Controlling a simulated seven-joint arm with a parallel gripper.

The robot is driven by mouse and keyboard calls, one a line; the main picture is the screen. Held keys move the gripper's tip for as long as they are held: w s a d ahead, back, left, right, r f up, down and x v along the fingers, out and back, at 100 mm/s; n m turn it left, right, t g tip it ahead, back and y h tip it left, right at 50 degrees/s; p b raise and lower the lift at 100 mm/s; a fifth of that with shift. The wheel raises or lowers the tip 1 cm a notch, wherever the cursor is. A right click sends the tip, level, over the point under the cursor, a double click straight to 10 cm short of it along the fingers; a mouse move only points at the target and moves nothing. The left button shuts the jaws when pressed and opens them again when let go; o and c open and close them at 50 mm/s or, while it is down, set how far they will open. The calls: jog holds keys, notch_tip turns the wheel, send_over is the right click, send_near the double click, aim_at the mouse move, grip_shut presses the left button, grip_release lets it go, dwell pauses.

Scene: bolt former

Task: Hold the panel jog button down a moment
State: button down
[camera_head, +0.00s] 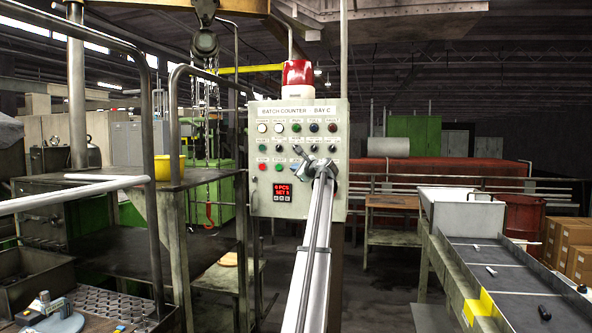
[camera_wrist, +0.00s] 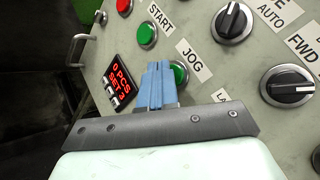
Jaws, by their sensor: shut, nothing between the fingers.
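The panel (camera_head: 256,196) is a pale box labelled "BATCH COUNTER BAY C", straight ahead in the head view. The green jog button (camera_wrist: 180,73) sits beside its JOG label (camera_wrist: 192,60) in the wrist view. My gripper (camera_wrist: 158,66) is shut and empty, its blue fingertips at the left edge of the jog button and covering part of it. I cannot tell whether the tips touch or press the button. In the head view, my arm and wrist hide the jog button's area.
The green START button (camera_wrist: 147,35) and a red button (camera_wrist: 124,7) are close by on the panel. Black selector knobs (camera_wrist: 233,22) stick out to the right. A red display (camera_head: 283,189) reads "PCS SET". A red beacon (camera_head: 298,78) stands on top. A conveyor (camera_head: 506,278) is at right.

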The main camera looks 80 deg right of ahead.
jog(key=shift+d, duration=0.5)
dwell(2.7)
jog(key=shift+a, duration=0.95)
jog(key=a, duration=0.5)
dwell(0.6)
dwell(0.5)
